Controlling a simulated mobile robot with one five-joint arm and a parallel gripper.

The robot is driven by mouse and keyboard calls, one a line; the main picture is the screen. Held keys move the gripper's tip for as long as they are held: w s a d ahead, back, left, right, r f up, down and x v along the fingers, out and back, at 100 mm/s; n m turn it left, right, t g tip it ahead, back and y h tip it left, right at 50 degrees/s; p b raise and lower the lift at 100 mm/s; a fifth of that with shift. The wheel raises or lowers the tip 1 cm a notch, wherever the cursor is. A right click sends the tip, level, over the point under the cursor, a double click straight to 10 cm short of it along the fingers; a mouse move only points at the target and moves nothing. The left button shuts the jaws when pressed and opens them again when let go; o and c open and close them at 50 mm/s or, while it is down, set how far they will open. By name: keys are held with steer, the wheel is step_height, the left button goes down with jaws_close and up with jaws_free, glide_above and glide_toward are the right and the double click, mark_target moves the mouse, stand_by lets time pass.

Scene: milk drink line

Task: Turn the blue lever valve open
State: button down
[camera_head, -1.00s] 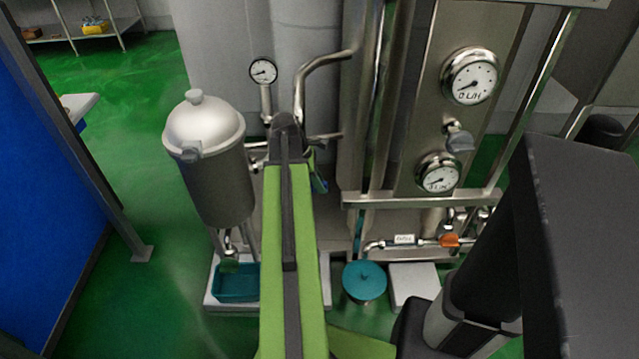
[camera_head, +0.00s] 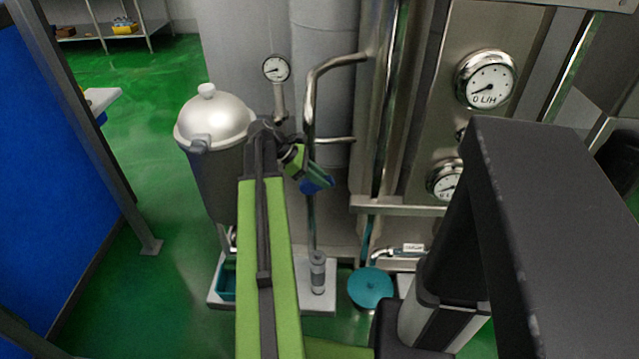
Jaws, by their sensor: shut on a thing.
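The blue lever (camera_head: 316,184) shows just beyond the end of my green arm, beside a vertical steel pipe (camera_head: 310,110). My gripper (camera_head: 303,168) is at the lever, small and partly hidden behind the arm's dark elbow joint. It is shut on the blue lever. The lever sticks out to the lower right of the gripper and looks tilted. The valve body and the fingertips are not clear from here.
A steel canister (camera_head: 215,150) with a domed lid stands left of the arm. A small gauge (camera_head: 276,68) is above. A panel with a larger gauge (camera_head: 486,80) is at right. A teal round lid (camera_head: 371,288) is low near the floor. Green floor is open at left.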

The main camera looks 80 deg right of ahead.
steer(key=shift+a, duration=0.1)
steer(key=c, duration=1.3)
jaws_free()
steer(key=shift+s, duration=0.25)
steer(key=p+v, duration=1.2)
steer(key=v, duration=0.5)
steer(key=shift+w, duration=0.15)
steer(key=shift+c, duration=0.5)
